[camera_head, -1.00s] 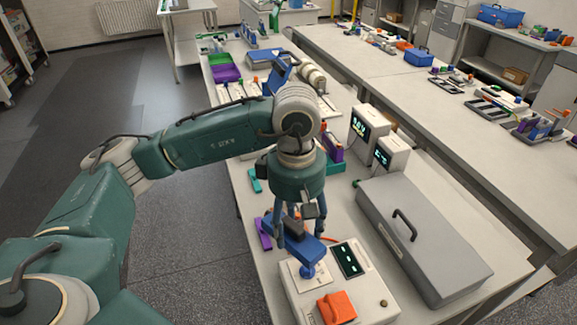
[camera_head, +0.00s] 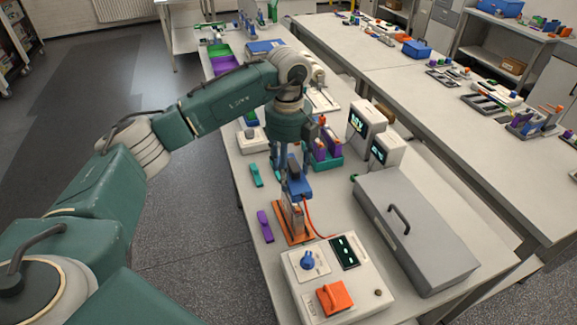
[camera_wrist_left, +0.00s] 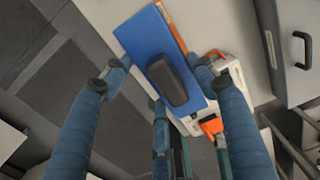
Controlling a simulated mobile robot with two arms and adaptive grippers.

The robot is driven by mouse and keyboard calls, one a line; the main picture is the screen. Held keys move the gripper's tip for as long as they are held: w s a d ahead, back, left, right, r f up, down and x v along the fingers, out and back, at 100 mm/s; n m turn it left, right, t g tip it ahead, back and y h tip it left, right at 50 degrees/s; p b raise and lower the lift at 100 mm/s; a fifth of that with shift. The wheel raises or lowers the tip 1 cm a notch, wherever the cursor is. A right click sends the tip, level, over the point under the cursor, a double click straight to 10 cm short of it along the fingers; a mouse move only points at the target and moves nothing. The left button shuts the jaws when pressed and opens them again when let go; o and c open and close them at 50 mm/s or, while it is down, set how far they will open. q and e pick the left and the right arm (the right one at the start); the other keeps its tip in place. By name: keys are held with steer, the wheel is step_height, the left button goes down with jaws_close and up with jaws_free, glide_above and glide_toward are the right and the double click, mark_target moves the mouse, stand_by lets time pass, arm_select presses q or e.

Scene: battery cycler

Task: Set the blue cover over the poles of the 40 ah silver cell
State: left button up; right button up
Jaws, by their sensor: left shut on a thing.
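The blue cover (camera_head: 299,188), with a dark handle on top, is held in my left gripper (camera_head: 293,170). The left wrist view shows the cover (camera_wrist_left: 150,42) from above, with the gripper's fingers (camera_wrist_left: 155,80) around the dark handle. A silver cell (camera_head: 293,214) stands upright on an orange base (camera_head: 291,238), directly under the cover. The cell's top and poles are hidden by the cover. I cannot tell whether the cover rests on the cell or is just above it. My right gripper is not in view.
A white device (camera_head: 335,287) with a blue knob and an orange part stands in front. A grey case (camera_head: 415,232) stands to its right. A purple clip (camera_head: 264,226) and a teal clip (camera_head: 256,175) lie left of the cell. White display units (camera_head: 370,128) stand behind.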

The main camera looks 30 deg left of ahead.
mark_target(289, 200)
arm_select(q)
steer(key=shift+f, duration=0.2)
steer(key=shift+f+b, duration=0.5)
steer(key=shift+f, duration=0.05)
step_height(289, 200, down, 6)
steer(key=b, duration=0.3)
steer(key=shift+r+b, duration=0.15)
steer(key=shift+b, duration=0.25)
steer(key=shift+f+b, duration=0.4)
steer(key=shift+f, duration=0.3)
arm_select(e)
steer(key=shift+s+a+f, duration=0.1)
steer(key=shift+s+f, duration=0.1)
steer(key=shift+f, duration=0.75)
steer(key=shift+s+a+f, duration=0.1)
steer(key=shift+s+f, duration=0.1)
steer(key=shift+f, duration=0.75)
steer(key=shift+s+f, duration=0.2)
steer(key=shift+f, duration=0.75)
arm_select(q)
steer(key=o, duration=1.3)
steer(key=shift+r, duration=0.1)
step_height(289, 200, up, 12)
steer(key=shift+f, duration=0.1)
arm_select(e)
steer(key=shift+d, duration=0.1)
